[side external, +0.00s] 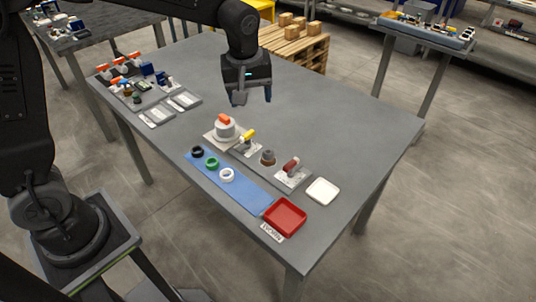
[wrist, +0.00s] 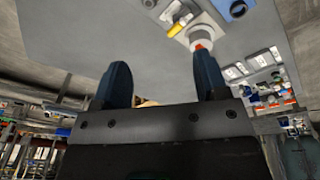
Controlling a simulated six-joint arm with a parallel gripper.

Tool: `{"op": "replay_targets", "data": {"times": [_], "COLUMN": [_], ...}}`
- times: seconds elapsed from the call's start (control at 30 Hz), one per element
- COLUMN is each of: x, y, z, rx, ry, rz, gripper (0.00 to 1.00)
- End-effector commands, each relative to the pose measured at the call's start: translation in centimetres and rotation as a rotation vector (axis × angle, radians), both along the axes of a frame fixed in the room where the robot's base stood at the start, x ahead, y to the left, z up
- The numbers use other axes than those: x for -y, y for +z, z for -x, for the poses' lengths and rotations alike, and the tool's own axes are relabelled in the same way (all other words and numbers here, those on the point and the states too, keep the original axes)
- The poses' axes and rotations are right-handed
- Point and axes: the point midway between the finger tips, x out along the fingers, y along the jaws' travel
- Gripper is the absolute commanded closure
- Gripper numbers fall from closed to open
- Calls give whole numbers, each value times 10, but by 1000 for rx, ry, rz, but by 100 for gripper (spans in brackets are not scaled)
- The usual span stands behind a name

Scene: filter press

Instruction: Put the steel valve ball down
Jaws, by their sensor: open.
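My gripper (side external: 252,99) hangs above the grey table (side external: 345,125), behind the press fixture, in the side view. Its two fingers are apart with clear space between them. In the wrist view my gripper (wrist: 159,62) also shows open, and no ball is seen between the fingers. I cannot make out the steel valve ball in either view. A white round housing with an orange top (side external: 225,129) stands on a pale base below and left of my gripper. Its orange top (wrist: 198,45) shows near the right finger in the wrist view.
A yellow-handled clamp (side external: 248,138), a brown round part (side external: 268,157) and a red-handled clamp (side external: 291,167) line up toward a white tray (side external: 322,190). A blue mat (side external: 245,192) bears black, green and white rings. A red tray (side external: 284,216) stands beside it. The table's far right is clear.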

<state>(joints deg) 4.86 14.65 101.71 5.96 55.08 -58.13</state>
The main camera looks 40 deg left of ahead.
Motion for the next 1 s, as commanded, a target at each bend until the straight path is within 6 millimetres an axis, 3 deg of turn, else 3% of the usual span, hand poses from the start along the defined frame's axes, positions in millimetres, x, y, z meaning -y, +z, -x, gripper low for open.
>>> {"op": "replay_targets", "data": {"times": [0.1, 0.3, 0.53, 0.8, 1.0], "x": [7, 13, 12, 6, 4], "y": [-38, -78, -103, -154, -171], "z": [-30, -55, -61, -63, -64], "rx": [-45, -78, -88, -86, -85], "ry": [127, 272, 308, 307, 307], "rz": [0, -6, -10, -8, -9], "gripper": [33, 33, 33, 33, 33]}}
